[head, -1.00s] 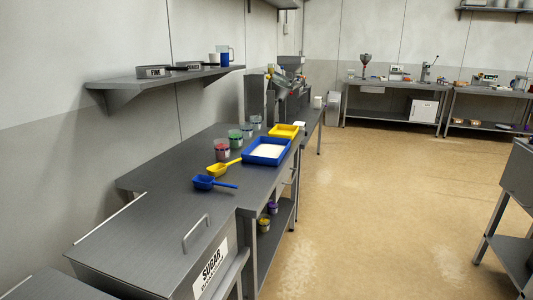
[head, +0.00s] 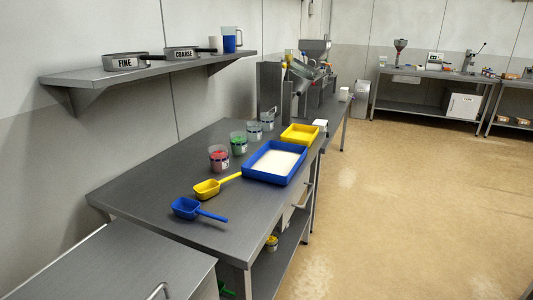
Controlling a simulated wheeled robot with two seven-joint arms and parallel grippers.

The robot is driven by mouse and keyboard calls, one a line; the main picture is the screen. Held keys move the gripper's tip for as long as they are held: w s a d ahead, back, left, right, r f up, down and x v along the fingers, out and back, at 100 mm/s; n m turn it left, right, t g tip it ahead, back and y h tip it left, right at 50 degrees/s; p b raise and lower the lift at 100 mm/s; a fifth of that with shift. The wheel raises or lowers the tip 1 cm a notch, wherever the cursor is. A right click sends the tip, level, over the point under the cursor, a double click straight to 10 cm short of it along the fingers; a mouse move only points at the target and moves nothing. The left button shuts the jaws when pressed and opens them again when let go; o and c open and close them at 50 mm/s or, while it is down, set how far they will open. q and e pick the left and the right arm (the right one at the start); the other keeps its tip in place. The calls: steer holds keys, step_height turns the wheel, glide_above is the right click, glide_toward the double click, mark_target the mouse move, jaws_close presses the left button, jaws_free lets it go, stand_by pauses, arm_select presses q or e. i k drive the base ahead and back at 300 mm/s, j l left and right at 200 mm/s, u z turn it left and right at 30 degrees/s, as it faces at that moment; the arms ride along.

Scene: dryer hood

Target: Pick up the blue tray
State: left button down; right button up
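The blue tray (head: 247,172) lies on the grey metal bench, near its right front edge, in the head view. It is rectangular with raised walls and holds a flat layer of something white. The yellow tray (head: 301,134) sits just behind it. Neither of my grippers shows in the head view, and nothing is holding the blue tray.
A blue scoop (head: 187,208) and a yellow scoop (head: 207,189) lie in front of the tray. A shelf (head: 90,77) holds sieves above. The floor (head: 380,200) on the right is clear.

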mark_target(275, 162)
steer(key=i+l+u, duration=0.2)
steer(key=i+l, duration=0.2)
steer(key=i+l+u, duration=0.2)
steer(key=i+l, duration=0.3)
steer(key=i+l+u, duration=0.2)
steer(key=i+l, duration=0.3)
steer(key=i+l+u, duration=0.15)
steer(key=i+l, duration=0.25)
steer(key=l, duration=0.3)
